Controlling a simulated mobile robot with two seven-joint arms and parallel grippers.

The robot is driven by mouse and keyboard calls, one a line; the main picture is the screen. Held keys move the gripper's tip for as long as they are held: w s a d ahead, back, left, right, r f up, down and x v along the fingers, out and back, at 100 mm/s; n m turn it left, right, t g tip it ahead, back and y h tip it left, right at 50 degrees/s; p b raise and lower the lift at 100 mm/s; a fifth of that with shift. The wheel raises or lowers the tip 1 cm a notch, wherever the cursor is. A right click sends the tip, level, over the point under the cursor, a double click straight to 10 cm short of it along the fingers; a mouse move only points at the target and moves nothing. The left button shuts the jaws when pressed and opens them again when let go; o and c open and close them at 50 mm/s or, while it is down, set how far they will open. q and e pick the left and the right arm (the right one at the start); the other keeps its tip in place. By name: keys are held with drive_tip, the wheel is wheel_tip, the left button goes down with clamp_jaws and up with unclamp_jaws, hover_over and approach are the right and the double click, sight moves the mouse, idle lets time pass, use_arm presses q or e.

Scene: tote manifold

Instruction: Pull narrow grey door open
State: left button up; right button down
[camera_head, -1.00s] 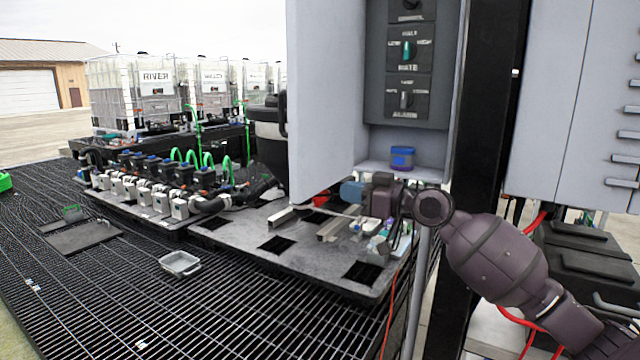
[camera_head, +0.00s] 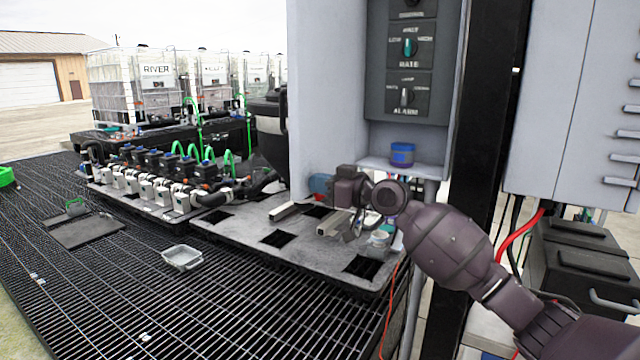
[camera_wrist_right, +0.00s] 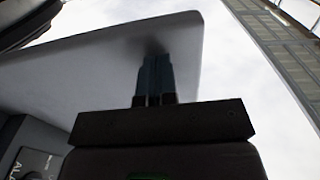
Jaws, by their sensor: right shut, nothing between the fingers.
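The narrow grey door (camera_head: 325,90) stands open at the left side of the grey control cabinet (camera_head: 425,158), its inner face toward me. My right gripper (camera_head: 320,185) is at the lower part of the door, on its inner side. In the right wrist view its fingers (camera_wrist_right: 155,78) are shut with nothing between them. Their tips are against or very close to the door's pale face (camera_wrist_right: 90,75); I cannot tell if they touch. My left gripper is not in view.
A dark post (camera_head: 480,150) stands right of the cabinet. A blue-lidded jar (camera_head: 402,154) sits on the cabinet's bottom ledge. Below lies a grey platform (camera_head: 235,228) with square holes, and a clear tray (camera_head: 182,257) on the black grating. The space left of the door is open.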

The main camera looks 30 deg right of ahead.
drive_tip(key=b+x, duration=0.2)
drive_tip(key=x, duration=0.4)
drive_tip(key=shift+a+f, duration=0.15)
drive_tip(key=shift+a, duration=0.1)
drive_tip(key=shift+w+a, duration=0.1)
drive_tip(key=shift+w, duration=0.1)
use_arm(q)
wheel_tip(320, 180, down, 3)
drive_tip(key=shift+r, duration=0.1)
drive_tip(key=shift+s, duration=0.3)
use_arm(e)
drive_tip(key=shift+s+r, duration=0.15)
drive_tip(key=shift+r, duration=0.05)
